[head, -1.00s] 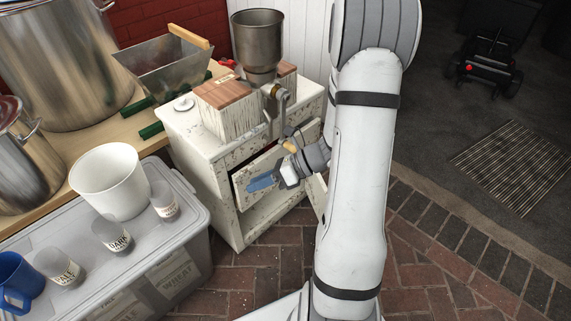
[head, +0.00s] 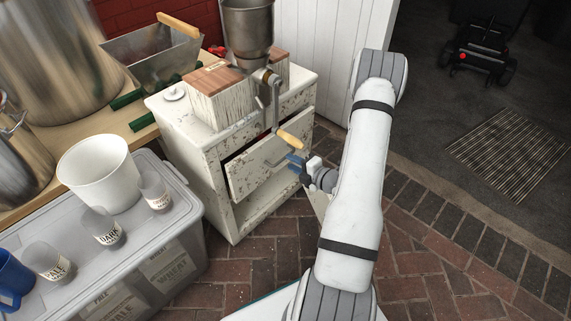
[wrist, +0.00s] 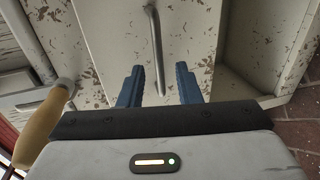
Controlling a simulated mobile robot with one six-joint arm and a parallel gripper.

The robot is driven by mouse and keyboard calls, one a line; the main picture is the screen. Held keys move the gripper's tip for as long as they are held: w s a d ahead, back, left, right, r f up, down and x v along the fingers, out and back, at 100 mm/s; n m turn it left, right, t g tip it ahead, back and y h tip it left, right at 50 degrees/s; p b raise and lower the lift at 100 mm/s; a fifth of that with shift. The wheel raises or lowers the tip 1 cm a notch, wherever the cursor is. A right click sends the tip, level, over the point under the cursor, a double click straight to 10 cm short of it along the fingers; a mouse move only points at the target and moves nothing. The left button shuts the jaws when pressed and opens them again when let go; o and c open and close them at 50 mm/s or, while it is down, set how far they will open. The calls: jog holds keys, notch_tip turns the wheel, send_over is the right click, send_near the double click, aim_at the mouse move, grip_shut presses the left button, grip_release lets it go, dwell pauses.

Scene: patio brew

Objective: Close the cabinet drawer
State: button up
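The white, paint-chipped cabinet (head: 190,155) stands in the middle of the head view. Its drawer (head: 245,180) is partly open, with a dark and reddish gap showing above the drawer front. My gripper (head: 291,161) is close to the outer face of the drawer front, near its right part. In the wrist view my gripper (wrist: 160,75) is open, its two blue fingers apart with nothing held. The metal bar handle (wrist: 154,40) on the drawer front (wrist: 110,35) lines up with the space between the fingers. Whether the fingertips touch the drawer is hard to tell.
A grain mill (head: 248,30) on a wooden block tops the cabinet; its crank's wooden handle (head: 290,140) hangs just above my gripper, and shows at left in the wrist view (wrist: 40,125). A lidded grey bin (head: 180,220) stands left. Brick floor (head: 420,240) is clear at right.

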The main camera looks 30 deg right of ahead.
jog(key=shift+b+x, duration=0.3)
jog(key=shift+x, duration=1.15)
jog(key=shift+c, duration=0.3)
grip_shut()
